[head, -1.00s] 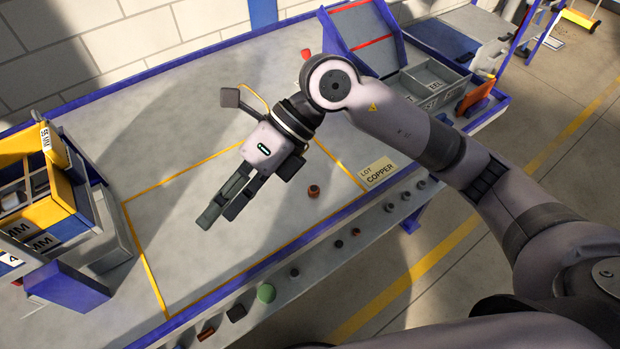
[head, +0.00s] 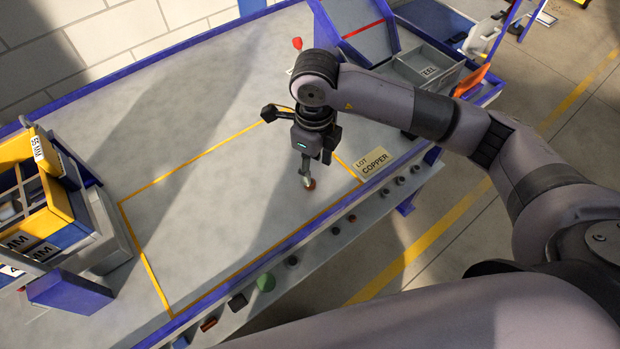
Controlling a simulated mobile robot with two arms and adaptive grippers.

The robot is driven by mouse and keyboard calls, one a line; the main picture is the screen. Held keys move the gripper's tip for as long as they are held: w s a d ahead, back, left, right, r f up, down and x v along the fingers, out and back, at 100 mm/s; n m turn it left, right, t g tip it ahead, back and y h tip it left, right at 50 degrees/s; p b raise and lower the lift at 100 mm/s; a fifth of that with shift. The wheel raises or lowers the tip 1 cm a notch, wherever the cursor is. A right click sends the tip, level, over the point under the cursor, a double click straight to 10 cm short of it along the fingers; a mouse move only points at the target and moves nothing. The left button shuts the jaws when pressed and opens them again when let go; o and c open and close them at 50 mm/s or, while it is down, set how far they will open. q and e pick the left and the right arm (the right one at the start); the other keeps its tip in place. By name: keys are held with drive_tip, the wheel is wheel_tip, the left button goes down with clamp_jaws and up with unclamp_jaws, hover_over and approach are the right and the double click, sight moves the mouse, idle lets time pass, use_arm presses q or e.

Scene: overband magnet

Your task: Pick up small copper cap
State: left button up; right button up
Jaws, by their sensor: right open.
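The small copper cap (head: 310,184) is a tiny orange-brown piece on the grey table, inside the yellow outline near its right end. My right gripper (head: 308,181) points down at it, with its fingertips right at the cap and partly covering it. The jaws are open. I cannot tell whether a finger touches the cap. My left gripper is not in view.
Knobs and a green button (head: 265,282) line the table's front face. Yellow and blue bins (head: 40,200) stand at left, a grey bin (head: 425,66) at back right. The table's middle is clear.

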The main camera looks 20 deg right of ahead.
sight(313, 185)
drive_tip(key=shift+f, duration=0.9)
drive_tip(key=shift+w+f+p, duration=0.15)
drive_tip(key=shift+f+p, duration=0.4)
drive_tip(key=shift+f, duration=0.05)
drive_tip(key=f, duration=0.1)
drive_tip(key=f+p, duration=0.1)
drive_tip(key=f, duration=0.1)
drive_tip(key=shift+w+a+f, duration=0.1)
drive_tip(key=shift+w+f, duration=0.15)
drive_tip(key=shift+f, duration=0.4)
clamp_jaws()
